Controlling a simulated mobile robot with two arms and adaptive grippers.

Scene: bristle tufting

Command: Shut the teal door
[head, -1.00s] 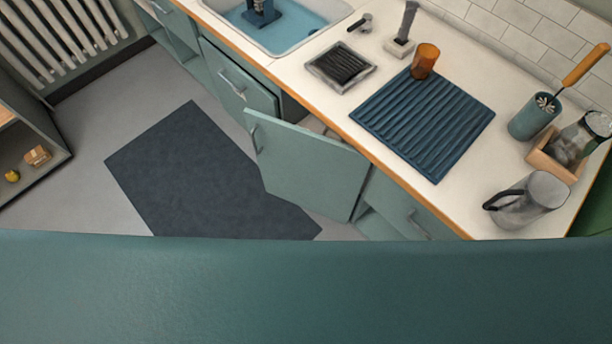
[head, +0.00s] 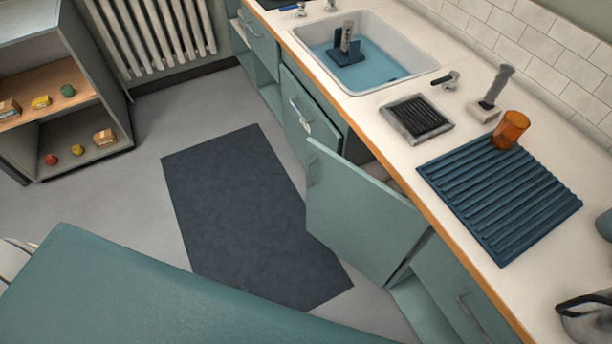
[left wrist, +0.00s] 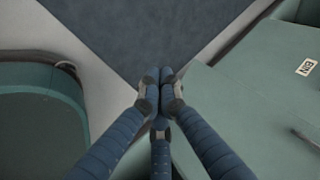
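A teal cabinet door (head: 360,215) stands wide open from the counter front in the head view, its handle at the upper left edge. A second teal door (head: 305,115) beyond it is slightly ajar. My left gripper (left wrist: 160,82) shows only in the left wrist view, its fingertips together with nothing seen between them. A teal panel (left wrist: 240,95) with a "BIN" label (left wrist: 303,67) lies to its right there; I cannot tell which door it is, or whether the fingers touch it. My right gripper is in neither view.
A dark mat (head: 250,215) lies on the grey floor before the cabinets. The counter (head: 395,165) holds a sink (head: 375,70), a blue ribbed mat (head: 500,195) and an orange cup (head: 510,130). A shelf unit (head: 60,70) stands at the far left.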

